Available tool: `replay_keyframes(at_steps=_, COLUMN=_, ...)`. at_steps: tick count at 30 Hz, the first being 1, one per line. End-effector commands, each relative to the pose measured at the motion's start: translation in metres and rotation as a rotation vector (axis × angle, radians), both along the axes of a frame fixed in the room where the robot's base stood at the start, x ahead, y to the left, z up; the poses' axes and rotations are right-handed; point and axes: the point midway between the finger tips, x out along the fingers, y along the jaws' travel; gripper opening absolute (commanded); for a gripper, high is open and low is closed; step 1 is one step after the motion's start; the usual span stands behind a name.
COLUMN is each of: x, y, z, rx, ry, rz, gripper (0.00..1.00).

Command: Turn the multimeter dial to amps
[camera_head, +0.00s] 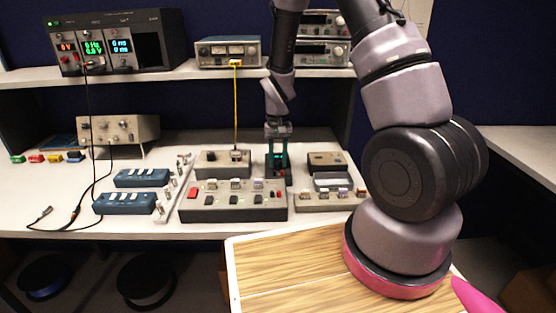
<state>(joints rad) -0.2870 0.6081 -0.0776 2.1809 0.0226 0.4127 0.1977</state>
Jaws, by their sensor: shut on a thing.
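My gripper (278,155) is at the end of my arm, pointing down over the middle of the bench. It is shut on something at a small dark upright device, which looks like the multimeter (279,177). The device stands between the grey switch boxes, and the gripper covers most of its face. The dial is hidden behind the fingers, so its setting cannot be read.
A grey control box (232,201) stands in front, with a smaller box (222,163) behind it. More instruments (325,195) sit close on the right. Blue terminal blocks (142,178) lie at left. A yellow cable (236,110) hangs from the shelf unit (228,51).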

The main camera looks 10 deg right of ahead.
Motion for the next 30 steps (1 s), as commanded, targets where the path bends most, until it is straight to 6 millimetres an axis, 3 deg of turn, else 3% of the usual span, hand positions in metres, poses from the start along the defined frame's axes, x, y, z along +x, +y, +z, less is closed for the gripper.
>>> replay_keyframes(at_steps=2, x=0.0, y=0.0, z=0.0, rx=0.0, ry=-0.001, rz=0.0, gripper=0.0)
replay_keyframes(at_steps=3, x=0.0, y=0.0, z=0.0, rx=0.0, ry=-0.001, rz=0.0, gripper=0.48)
replay_keyframes(at_steps=5, x=0.0, y=0.0, z=0.0, rx=0.0, ry=-0.001, rz=0.001, gripper=0.66)
replay_keyframes(at_steps=17, x=0.001, y=0.0, z=0.006, rx=0.001, ry=-0.002, rz=0.001, gripper=0.66)
replay_keyframes(at_steps=30, x=0.001, y=0.0, z=0.087, rx=0.001, ry=-0.004, rz=0.001, gripper=0.66)
